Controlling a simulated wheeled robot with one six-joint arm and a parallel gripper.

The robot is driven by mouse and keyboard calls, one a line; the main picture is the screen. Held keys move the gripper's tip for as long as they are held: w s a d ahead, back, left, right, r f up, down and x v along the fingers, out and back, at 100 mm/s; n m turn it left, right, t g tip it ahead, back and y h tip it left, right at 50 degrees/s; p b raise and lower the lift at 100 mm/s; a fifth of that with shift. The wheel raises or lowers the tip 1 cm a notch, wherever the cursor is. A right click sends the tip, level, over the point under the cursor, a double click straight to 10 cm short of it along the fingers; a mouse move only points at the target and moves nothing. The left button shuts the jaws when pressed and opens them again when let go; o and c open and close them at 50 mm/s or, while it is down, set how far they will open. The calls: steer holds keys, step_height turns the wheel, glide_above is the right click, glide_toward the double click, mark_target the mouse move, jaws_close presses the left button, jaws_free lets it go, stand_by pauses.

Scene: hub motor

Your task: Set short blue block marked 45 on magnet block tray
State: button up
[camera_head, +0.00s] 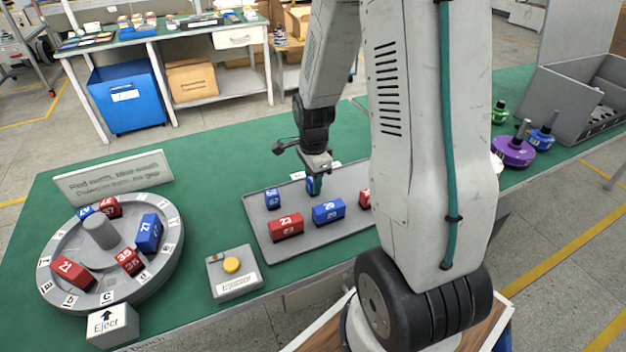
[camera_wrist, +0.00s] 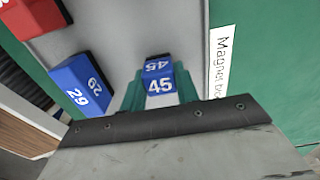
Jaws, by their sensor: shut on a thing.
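The short blue block marked 45 (camera_wrist: 160,82) is between the teal fingers of my gripper (camera_head: 314,184). My gripper is shut on it. In the head view only a small piece of the block (camera_head: 311,185) shows beside the fingers. The grey magnet block tray (camera_head: 299,212) lies under my gripper, and its bare floor also shows in the wrist view (camera_wrist: 118,42). The block is over the tray's far part, near the label side. I cannot tell whether it touches the tray floor.
The tray holds a small blue block (camera_head: 272,198), red block 23 (camera_head: 286,227), blue block 29 (camera_head: 328,211) and another red block (camera_head: 365,198). A round grey hub (camera_head: 100,231) with red and blue blocks stands left. A yellow button box (camera_head: 233,272) sits between them.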

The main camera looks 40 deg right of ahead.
steer(key=shift+f, duration=0.1)
steer(key=o, duration=1)
steer(key=s+a+r+n, duration=0.2)
steer(key=a+r+n, duration=0.1)
steer(key=r, duration=0.6)
steer(key=s+a+r+n, duration=0.1)
steer(key=a+r+n, duration=0.1)
steer(key=r, duration=0.7)
steer(key=s+a+r+n, duration=0.2)
steer(key=s+a+n, duration=0.1)
steer(key=s+n, duration=0.2)
steer(key=s+a+r+n, duration=0.2)
steer(key=s+a+n, duration=0.1)
steer(key=s+n, duration=0.2)
steer(key=s+a+r+n+t, duration=0.1)
steer(key=s+a+r+n, duration=0.1)
steer(key=s+a+n, duration=0.2)
steer(key=shift+s+r+n, duration=0.2)
steer(key=shift+s+n, duration=0.35)
steer(key=shift+s, duration=0.1)
steer(key=shift+s+r+n, duration=0.2)
steer(key=shift+s+n, duration=0.35)
steer(key=shift+s, duration=0.05)
